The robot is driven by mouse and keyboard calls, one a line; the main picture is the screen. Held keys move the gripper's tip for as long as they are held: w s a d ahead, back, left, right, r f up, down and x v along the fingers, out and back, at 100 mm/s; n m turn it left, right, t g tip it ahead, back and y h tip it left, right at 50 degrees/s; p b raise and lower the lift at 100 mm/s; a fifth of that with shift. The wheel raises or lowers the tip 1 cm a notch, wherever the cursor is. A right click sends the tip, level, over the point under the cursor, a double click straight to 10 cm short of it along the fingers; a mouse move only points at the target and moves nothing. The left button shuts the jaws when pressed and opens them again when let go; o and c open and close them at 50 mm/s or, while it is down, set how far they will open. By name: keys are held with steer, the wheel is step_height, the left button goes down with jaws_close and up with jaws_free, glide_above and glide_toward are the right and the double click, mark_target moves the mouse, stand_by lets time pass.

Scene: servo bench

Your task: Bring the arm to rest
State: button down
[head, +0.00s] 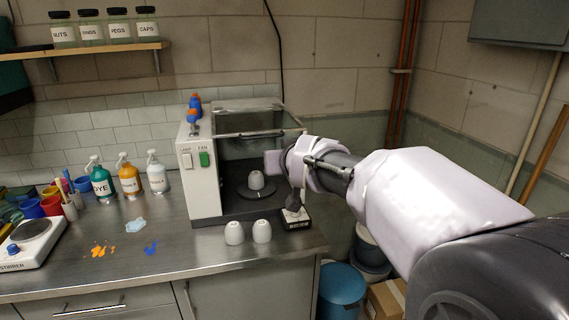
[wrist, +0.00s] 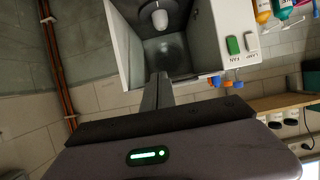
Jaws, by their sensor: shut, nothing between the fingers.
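My arm reaches in from the right in the head view. My gripper (head: 272,162) is at its far end, in front of the right part of the open-fronted bench cabinet (head: 206,205). In the wrist view my gripper (wrist: 160,80) shows with its fingers together and nothing between them. The cabinet (wrist: 130,45) lies beyond the fingertips there. A pale cup (head: 256,180) stands upside down on a dark round plate inside the cabinet, apart from the gripper; it also shows in the wrist view (wrist: 160,18).
Two pale cups (head: 234,233) (head: 262,231) stand at the bench front. A small black-and-white block (head: 296,219) sits below my wrist. Spray bottles (head: 157,174), colored pots and a stirrer (head: 32,243) stand left. A blue bin (head: 342,286) is on the floor.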

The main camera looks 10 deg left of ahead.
steer(key=s+d+f+m+g+h, duration=0.2)
steer(key=s+d+m+g, duration=0.15)
steer(key=s+d, duration=1.15)
steer(key=s+d+f+m+g, duration=0.1)
steer(key=s+d+f+m, duration=0.2)
steer(key=s, duration=0.8)
steer(key=s+d+f+m+g+h, duration=0.1)
steer(key=s+d+f, duration=0.5)
steer(key=s, duration=0.6)
steer(key=shift+f+m+g+h, duration=0.3)
steer(key=shift+f+m+g, duration=0.15)
steer(key=shift+f+m, duration=0.45)
steer(key=shift+r, duration=0.15)
